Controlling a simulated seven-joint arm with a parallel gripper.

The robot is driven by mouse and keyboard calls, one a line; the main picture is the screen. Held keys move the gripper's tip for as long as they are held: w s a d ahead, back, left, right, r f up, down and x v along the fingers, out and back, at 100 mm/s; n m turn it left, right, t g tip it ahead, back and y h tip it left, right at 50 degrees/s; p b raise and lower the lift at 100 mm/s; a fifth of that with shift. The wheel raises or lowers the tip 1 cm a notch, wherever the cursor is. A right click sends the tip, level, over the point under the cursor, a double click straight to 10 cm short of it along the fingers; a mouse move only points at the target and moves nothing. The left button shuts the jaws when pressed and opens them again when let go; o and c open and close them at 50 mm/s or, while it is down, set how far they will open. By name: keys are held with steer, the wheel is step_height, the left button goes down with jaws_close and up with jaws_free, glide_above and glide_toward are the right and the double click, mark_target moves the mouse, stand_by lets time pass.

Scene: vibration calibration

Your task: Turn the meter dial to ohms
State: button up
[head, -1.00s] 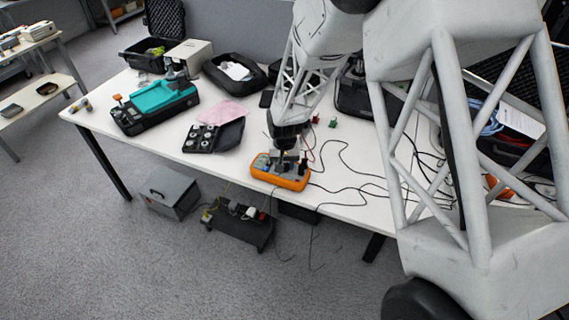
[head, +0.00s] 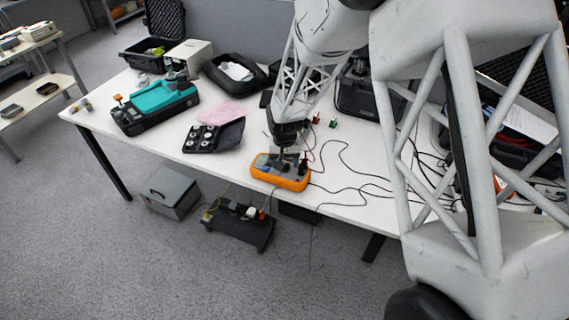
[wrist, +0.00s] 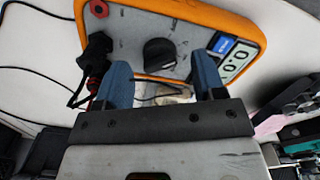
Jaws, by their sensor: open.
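The orange meter (head: 281,172) lies on the white table near its front edge. In the wrist view the meter (wrist: 215,14) shows a grey face, a black round dial (wrist: 159,52) and a small display (wrist: 236,60). The dial's markings are too small to read. My gripper (wrist: 162,72) is open, with its two blue fingers apart, one toward each side of the dial. The dial shows between and just beyond the fingertips, with nothing held. In the head view my gripper (head: 291,155) is over the meter and its fingers are mostly hidden.
Black and red plugs (wrist: 97,55) with leads sit at the meter's left in the wrist view, close to the left finger. Black cables (head: 345,180) run over the table to the right. A black case with round pieces (head: 213,136) and a teal device (head: 163,97) lie left.

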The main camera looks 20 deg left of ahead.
steer(key=shift+r, duration=3.2)
steer(key=shift+n, duration=0.3)
steer(key=shift+r+n, duration=0.1)
steer(key=shift+n, duration=1.1)
steer(key=shift+w+f, duration=0.1)
steer(key=shift+f, duration=3.8)
steer(key=shift+c, duration=0.4)
steer(key=c, duration=0.8)
steer(key=shift+c, duration=0.2)
